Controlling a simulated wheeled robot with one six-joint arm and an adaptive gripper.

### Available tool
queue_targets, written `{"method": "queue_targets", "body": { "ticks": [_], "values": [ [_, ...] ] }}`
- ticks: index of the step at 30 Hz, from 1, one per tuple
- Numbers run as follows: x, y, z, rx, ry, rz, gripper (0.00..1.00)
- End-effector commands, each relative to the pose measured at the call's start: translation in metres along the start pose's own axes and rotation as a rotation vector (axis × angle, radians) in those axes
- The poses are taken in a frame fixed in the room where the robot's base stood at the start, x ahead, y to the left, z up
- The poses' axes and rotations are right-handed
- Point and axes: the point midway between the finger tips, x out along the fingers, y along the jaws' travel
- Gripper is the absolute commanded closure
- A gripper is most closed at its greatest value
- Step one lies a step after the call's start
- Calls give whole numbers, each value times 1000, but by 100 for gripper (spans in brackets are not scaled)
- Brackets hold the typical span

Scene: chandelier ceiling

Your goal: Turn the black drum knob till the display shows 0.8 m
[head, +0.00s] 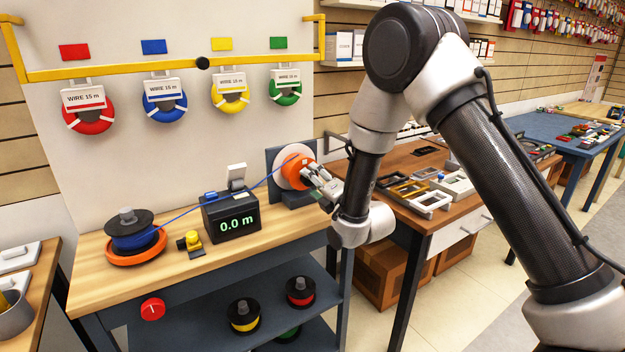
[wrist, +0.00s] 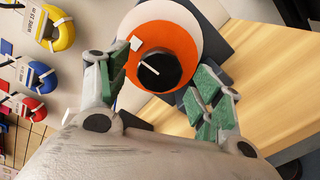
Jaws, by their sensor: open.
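The black drum knob (wrist: 160,71) with a white line sits at the centre of an orange and white drum (wrist: 162,32) in the wrist view. The drum (head: 294,157) also shows in the head view, upright at the bench's right end. My gripper (wrist: 167,88) is open, with its green-padded fingers on either side of the knob and apart from it. In the head view my gripper (head: 322,185) partly hides the drum and hides the knob. The display (head: 236,225) is a black box reading 0.0 m in green.
A blue wire (head: 185,213) runs from the blue spool (head: 130,232) past the display to the drum. A yellow-topped device (head: 191,241) stands between spool and display. Labelled wire coils (head: 88,112) hang from a yellow rail above.

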Motion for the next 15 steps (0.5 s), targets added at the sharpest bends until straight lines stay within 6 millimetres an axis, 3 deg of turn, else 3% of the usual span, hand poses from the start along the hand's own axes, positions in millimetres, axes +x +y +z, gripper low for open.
{"method": "queue_targets", "body": {
  "ticks": [6,15],
  "values": [
    [24,0,0,1,0,-1,34],
    [28,0,0,1,0,-2,34]
  ]
}}
